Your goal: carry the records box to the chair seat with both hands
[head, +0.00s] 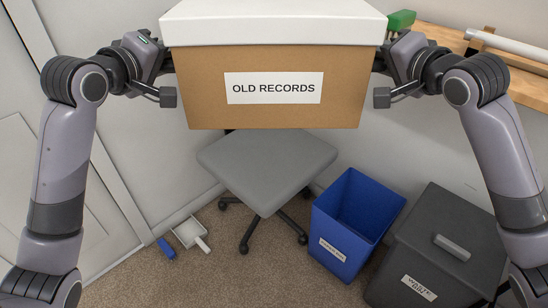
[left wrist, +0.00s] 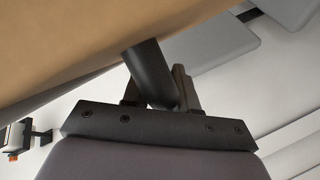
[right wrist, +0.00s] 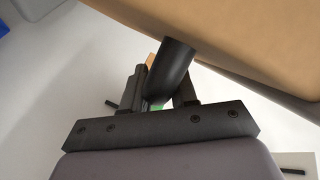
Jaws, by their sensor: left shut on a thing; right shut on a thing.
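The records box (head: 270,103), brown with a white lid and an "OLD RECORDS" label, hangs in the air between my arms in the head view. The chair seat (head: 266,165), flat and grey, is below and behind it, partly covered by the box. My left gripper (left wrist: 158,85) is shut on a dark handle on the box's left side. My right gripper (right wrist: 167,80) is shut on a matching dark handle on the right side. The box's underside also shows in the left wrist view (left wrist: 70,45) and right wrist view (right wrist: 235,45).
A blue bin (head: 339,240) stands right of the chair, with a dark lidded bin (head: 440,262) beside it. A dustpan (head: 188,232) and a blue brush (head: 166,249) lie on the carpet at left. A wooden desk (head: 525,85) is at upper right.

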